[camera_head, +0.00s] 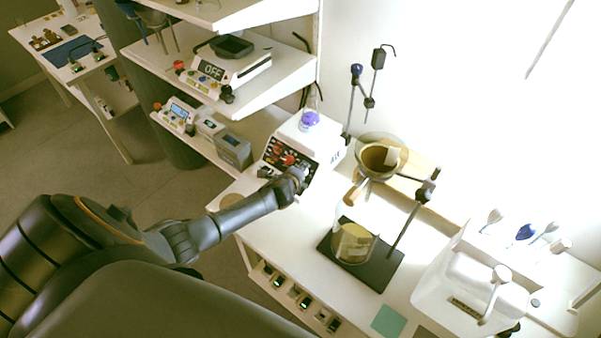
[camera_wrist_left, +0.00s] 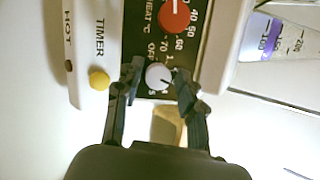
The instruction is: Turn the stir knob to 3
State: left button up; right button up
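The white hotplate unit (camera_head: 328,142) with a dark control panel (camera_head: 278,150) stands on the bench in the head view. In the left wrist view a red heat knob (camera_wrist_left: 174,15) is at the top. Below it is a round white knob (camera_wrist_left: 158,76) with a dark pointer mark towards the lower right; "OFF" is printed close by. I take it for the stir knob. My left gripper (camera_head: 299,173) is at the panel; in the left wrist view its fingertips (camera_wrist_left: 158,82) are on either side of the white knob. Contact is unclear. My right gripper is not in view.
A flask with purple liquid (camera_head: 309,120) stands on the hotplate unit. To its right are a funnel (camera_head: 382,158), a beaker (camera_head: 353,243) and a stand base (camera_head: 378,270). Shelves with instruments (camera_head: 229,72) are at the left. A yellow button (camera_wrist_left: 99,79) is beside the knob.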

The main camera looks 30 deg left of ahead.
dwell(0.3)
pick_arm(q)
jog(key=v, duration=1.2)
dwell(0.4)
